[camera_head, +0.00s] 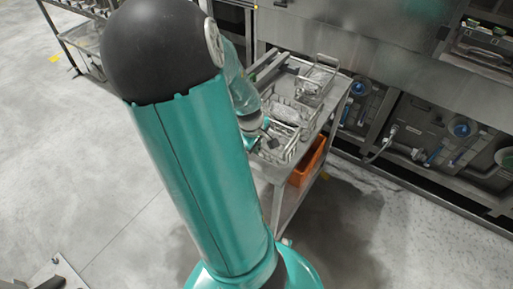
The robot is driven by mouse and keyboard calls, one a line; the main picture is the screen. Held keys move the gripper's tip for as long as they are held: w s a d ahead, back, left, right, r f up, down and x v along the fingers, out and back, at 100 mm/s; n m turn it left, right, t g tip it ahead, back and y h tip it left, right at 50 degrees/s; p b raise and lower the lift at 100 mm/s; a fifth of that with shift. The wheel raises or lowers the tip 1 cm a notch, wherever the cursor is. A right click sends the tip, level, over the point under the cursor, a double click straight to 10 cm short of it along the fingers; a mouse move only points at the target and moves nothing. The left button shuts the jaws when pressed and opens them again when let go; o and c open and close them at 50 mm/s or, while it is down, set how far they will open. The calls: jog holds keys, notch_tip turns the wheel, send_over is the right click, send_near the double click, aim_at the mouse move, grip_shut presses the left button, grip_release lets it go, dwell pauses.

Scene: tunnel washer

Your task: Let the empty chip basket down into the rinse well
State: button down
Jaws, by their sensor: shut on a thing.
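My gripper (262,141) is small in the view, low over the near end of a metal cart, at the end of my teal arm. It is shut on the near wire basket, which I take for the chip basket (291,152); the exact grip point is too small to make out. The basket is grey wire and sits within the cart's top area. I cannot tell whether it hangs or rests. The rinse well cannot be clearly told from the other grey metal there. My arm hides part of the cart's left side.
A second wire basket (314,82) with a raised handle stands at the cart's far end. An orange bin (307,161) is on the shelf below. The steel washer (375,45) with blue-capped fittings stands behind. A rack (78,45) is at upper left.

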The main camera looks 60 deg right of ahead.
jog(key=shift+r, duration=2.35)
jog(key=shift+s, duration=0.1)
